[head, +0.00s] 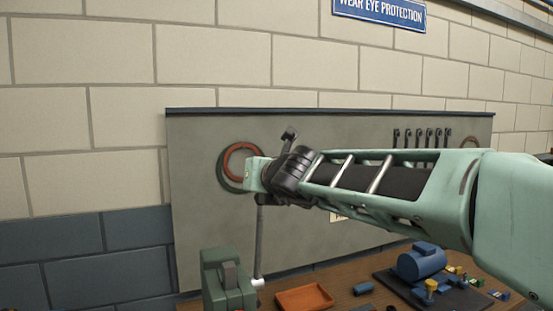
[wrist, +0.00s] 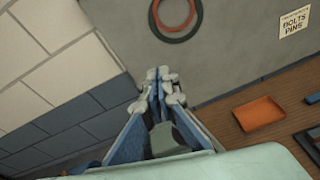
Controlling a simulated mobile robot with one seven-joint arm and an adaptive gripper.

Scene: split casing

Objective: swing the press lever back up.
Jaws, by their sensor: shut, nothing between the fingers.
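The green press (head: 228,283) stands at the lower left of the head view, on the bench's left end. A grey rod, which looks like the press lever (head: 260,240), stands nearly upright beside it. Its pale lower end is by the press's right side, and its upper end is hidden behind my wrist. My gripper (wrist: 165,78) is shut and empty in the wrist view, its fingertips together in front of the grey board. The head view hides the fingers behind my wrist. I cannot tell whether they touch the lever, which I cannot make out in the wrist view.
The grey back board (head: 330,125) carries red and dark rings (head: 242,148) and a row of hanging tools (head: 422,137). An orange tray (head: 304,298) and a blue motor-like casing (head: 422,261) on a dark plate lie on the wooden bench, right of the press.

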